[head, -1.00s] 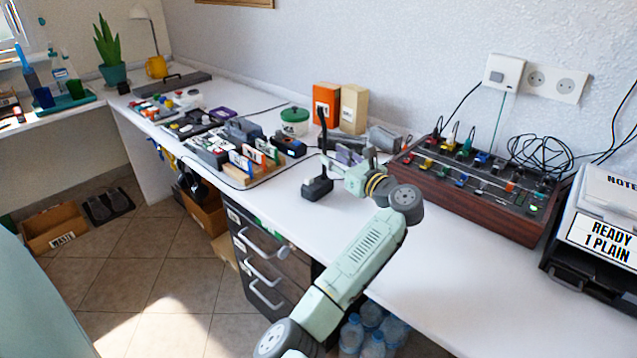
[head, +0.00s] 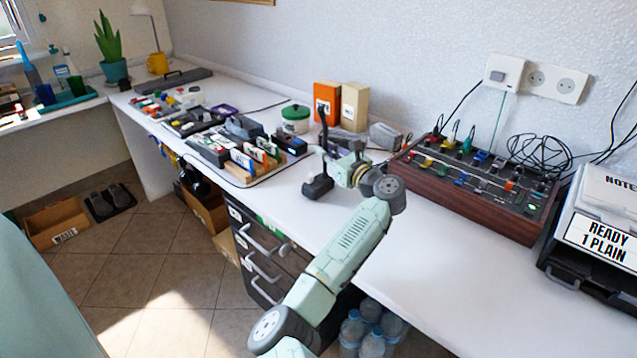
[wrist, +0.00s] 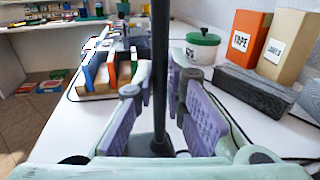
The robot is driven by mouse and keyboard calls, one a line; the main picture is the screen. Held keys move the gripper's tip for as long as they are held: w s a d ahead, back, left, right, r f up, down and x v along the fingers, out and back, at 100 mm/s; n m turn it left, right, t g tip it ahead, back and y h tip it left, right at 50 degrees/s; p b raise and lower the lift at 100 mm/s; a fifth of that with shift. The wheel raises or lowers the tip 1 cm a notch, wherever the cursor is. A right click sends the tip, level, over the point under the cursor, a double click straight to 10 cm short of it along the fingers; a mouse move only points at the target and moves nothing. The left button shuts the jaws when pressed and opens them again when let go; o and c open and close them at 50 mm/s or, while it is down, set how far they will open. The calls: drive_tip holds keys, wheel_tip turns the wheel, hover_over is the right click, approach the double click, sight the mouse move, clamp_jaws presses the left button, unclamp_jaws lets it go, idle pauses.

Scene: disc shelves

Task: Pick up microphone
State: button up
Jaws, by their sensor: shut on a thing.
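The microphone (head: 318,187) is black, with a thin tall stem rising from a small block base. It stands near the front edge of the white desk, left of my arm in the head view. In the wrist view its stem (wrist: 160,70) runs upright between my fingers, and its top is cut off by the frame. My gripper (head: 330,157) has its purple-padded fingers on either side of the stem, shut on it. It also shows in the wrist view (wrist: 158,105). The base looks slightly tilted in the head view; I cannot tell whether it touches the desk.
Orange (head: 327,103) and tan (head: 354,107) boxes and a green-lidded pot (head: 295,119) stand behind. A tray of cards (head: 245,160) lies left. A wood-sided mixer (head: 470,195) and a printer (head: 600,225) stand right. The front right desk is clear.

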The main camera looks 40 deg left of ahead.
clamp_jaws()
idle(0.3)
drive_tip(key=shift+r, duration=0.1)
